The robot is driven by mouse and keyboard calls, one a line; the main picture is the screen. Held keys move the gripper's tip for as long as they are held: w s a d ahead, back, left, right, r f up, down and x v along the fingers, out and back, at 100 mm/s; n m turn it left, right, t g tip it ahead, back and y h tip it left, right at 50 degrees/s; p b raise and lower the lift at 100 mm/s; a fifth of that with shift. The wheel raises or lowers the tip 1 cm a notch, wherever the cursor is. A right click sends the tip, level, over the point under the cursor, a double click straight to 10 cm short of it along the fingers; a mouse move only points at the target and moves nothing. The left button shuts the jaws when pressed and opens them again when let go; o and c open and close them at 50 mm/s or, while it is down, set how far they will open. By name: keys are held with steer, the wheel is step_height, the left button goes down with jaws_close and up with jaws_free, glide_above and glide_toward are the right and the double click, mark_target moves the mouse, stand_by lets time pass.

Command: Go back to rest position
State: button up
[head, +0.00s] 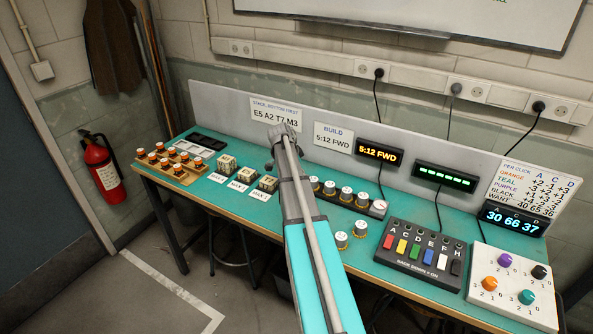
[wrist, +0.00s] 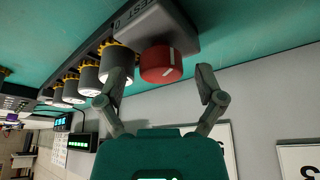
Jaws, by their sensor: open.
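My gripper (wrist: 161,82) is open and empty in the wrist view, its two fingers spread apart. A red knob (wrist: 161,65) with a white line, on a grey housing, shows between and beyond the fingers. Whether a finger touches it, I cannot tell. In the head view my arm reaches from the bottom edge up over the bench; my gripper is hidden there, and I cannot make out the red knob.
In the head view, capped cylinders (head: 346,194) stand in a row right of my arm, with two loose ones in front. A keyed box (head: 420,254) and a knob panel (head: 513,287) lie further right. The back panel (head: 222,100) bounds the teal bench.

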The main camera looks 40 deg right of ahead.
steer(key=shift+a, duration=0.1)
steer(key=a+n, duration=0.1)
steer(key=a, duration=0.3)
steer(key=s+a+n, duration=0.1)
steer(key=a+n, duration=0.1)
steer(key=a, duration=0.3)
steer(key=s+a+n+y, duration=0.1)
steer(key=a+n, duration=0.1)
steer(key=a, duration=0.2)
steer(key=shift+a+f+t, duration=0.2)
steer(key=shift+t, duration=0.2)
steer(key=s+a+n, duration=0.1)
steer(key=a, duration=0.2)
steer(key=s+a+n, duration=0.1)
steer(key=a+n, duration=0.1)
steer(key=a, duration=0.2)
steer(key=s+a+n+y, duration=0.1)
steer(key=a+n, duration=0.1)
steer(key=a, duration=0.2)
steer(key=shift+s+a+f, duration=0.15)
steer(key=shift+s, duration=0.2)
steer(key=s+a+n+y, duration=0.1)
steer(key=s+a+n, duration=0.4)
steer(key=a, duration=0.4)
steer(key=s+a+n+y, duration=0.1)
steer(key=s+a+n, duration=0.4)
steer(key=a, duration=0.4)
steer(key=shift+s+n+p, duration=0.3)
steer(key=shift+s+p, duration=0.05)
steer(key=shift+s, duration=0.3)
